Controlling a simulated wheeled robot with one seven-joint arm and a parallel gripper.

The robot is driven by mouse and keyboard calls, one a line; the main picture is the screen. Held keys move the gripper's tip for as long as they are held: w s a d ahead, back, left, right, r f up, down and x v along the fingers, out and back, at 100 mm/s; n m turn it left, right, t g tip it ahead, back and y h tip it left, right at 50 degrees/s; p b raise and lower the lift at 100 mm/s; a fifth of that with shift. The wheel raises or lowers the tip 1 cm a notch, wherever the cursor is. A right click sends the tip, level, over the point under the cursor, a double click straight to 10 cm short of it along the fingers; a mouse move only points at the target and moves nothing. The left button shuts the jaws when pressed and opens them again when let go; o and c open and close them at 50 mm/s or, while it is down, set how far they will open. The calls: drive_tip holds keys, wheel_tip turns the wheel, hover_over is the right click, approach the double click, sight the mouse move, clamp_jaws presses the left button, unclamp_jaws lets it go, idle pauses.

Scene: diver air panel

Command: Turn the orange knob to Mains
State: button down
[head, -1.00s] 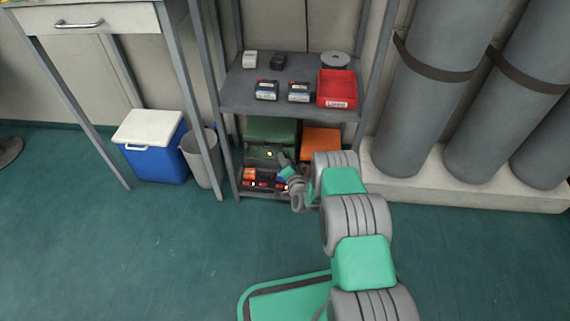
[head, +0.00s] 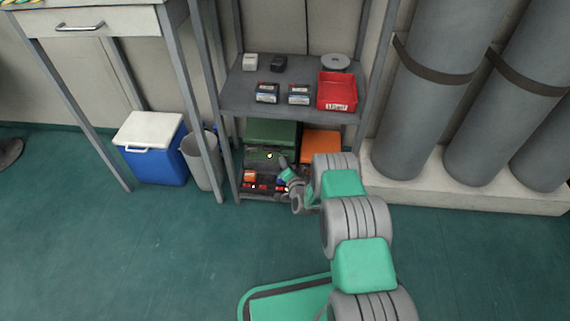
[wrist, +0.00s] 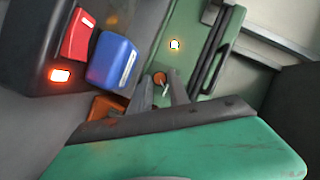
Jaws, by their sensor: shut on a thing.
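The orange knob (wrist: 158,77) shows in the wrist view as a small round orange piece on a green panel (wrist: 180,20). A thin white mark shows at its lower edge. My gripper (wrist: 160,87) has one finger on each side of the knob and is shut on it. The fingers hide part of it, and I can read no Mains label. In the head view my gripper (head: 283,162) is at the front of the green unit on the lower shelf, and the knob is hidden there. A lit lamp (wrist: 175,44) is on the green panel.
Beside my gripper, a dark box holds a red block (wrist: 77,33), a blue block (wrist: 113,60) and a lit orange lamp (wrist: 60,75). An orange case (head: 322,144) is right of the green unit. The shelf above (head: 240,96) holds small boxes and a red bin (head: 337,92).

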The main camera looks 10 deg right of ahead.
drive_tip(key=shift+r, duration=0.1)
drive_tip(key=n+g+h, duration=0.1)
drive_tip(key=n+h, duration=0.1)
drive_tip(key=n, duration=0.2)
drive_tip(key=a+n+g+h, duration=0.1)
drive_tip(key=n+h, duration=0.2)
drive_tip(key=n+g+h, duration=0.1)
drive_tip(key=n+h, duration=0.2)
drive_tip(key=n, duration=0.1)
drive_tip(key=shift+w+a+r+n+g, duration=0.1)
drive_tip(key=shift+w+a+n+g, duration=0.1)
drive_tip(key=shift+n+g, duration=0.15)
idle(0.5)
drive_tip(key=shift+h, duration=0.3)
drive_tip(key=c, duration=1.5)
unclamp_jaws()
drive_tip(key=shift+a+r, duration=0.1)
